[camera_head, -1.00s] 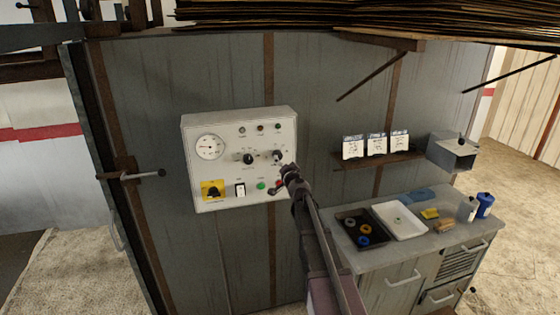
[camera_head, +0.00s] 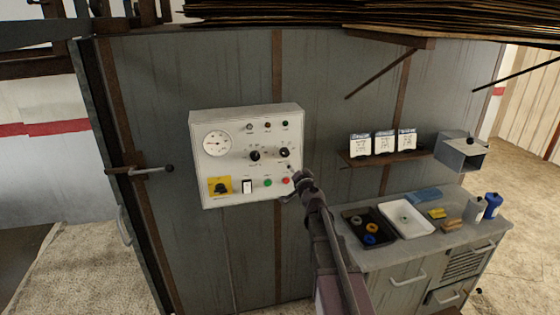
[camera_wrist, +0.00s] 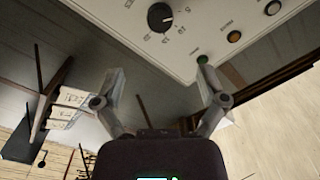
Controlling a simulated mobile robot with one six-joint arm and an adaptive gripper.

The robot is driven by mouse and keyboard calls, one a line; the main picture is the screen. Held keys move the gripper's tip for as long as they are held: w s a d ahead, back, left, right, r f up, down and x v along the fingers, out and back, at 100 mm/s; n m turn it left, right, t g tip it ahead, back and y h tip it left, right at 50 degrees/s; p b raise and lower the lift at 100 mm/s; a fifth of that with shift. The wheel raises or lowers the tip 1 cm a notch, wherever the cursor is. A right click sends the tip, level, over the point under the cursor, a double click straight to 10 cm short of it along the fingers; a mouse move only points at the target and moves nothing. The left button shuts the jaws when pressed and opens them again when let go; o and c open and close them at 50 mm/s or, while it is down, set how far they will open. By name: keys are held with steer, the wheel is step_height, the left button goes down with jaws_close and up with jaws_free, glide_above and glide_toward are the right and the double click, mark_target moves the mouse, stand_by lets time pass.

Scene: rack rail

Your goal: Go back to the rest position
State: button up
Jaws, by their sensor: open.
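The control panel (camera_wrist: 205,25) fills the top of that view, with a black knob (camera_wrist: 160,17) and a green lamp (camera_wrist: 202,59) near the fingers. Whether the gripper touches the panel is hard to tell in the head view.
A grey cabinet (camera_head: 385,262) at the right bears a black tray (camera_head: 352,232), a white tray (camera_head: 420,232) and a blue bottle (camera_head: 492,205). A brown shelf (camera_head: 352,158) with white cards is above it. A bar handle (camera_head: 150,170) sticks out at the left.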

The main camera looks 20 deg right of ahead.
steer(key=s+a+f+n+g+y+b, duration=0.75)
steer(key=s+a+f, duration=0.45)
steer(key=a+f, duration=0.4)
steer(key=s+d+f+g+h+b, duration=0.2)
steer(key=s+f+g, duration=0.3)
steer(key=s, duration=0.5)
steer(key=s+d+f+n+g+h+b, duration=0.1)
steer(key=s+f+g+h+b, duration=0.1)
steer(key=s+f+g+h, duration=0.3)
steer(key=s+f, duration=0.4)
steer(key=s, duration=0.1)
steer(key=shift+s+d, duration=0.3)
steer(key=shift+d, duration=0.05)
steer(key=shift+n+g+h, duration=0.25)
